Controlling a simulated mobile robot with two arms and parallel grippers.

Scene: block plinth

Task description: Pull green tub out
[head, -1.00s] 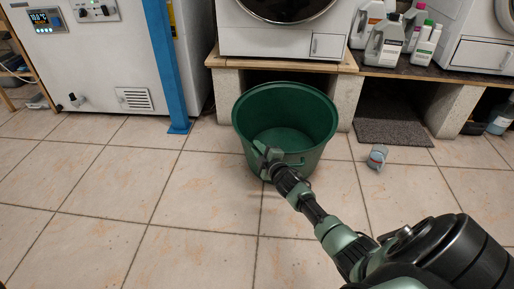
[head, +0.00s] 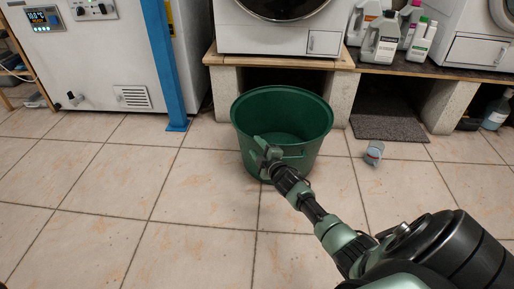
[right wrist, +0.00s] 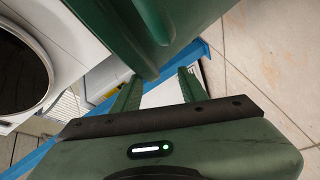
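The green tub (head: 310,108) stands upright on the tiled floor in front of the plinth, open at the top and apparently empty. My right gripper (head: 263,150) is at its near side, just below the rim. My left gripper is not in view.
The plinth (head: 342,98) of pale blocks and a wooden top carries a white machine (head: 270,34). A blue post (head: 166,70) stands to the left. A small cup (head: 374,153) lies on the floor right of the tub, near a dark mat (head: 390,127). The front-left floor is clear.

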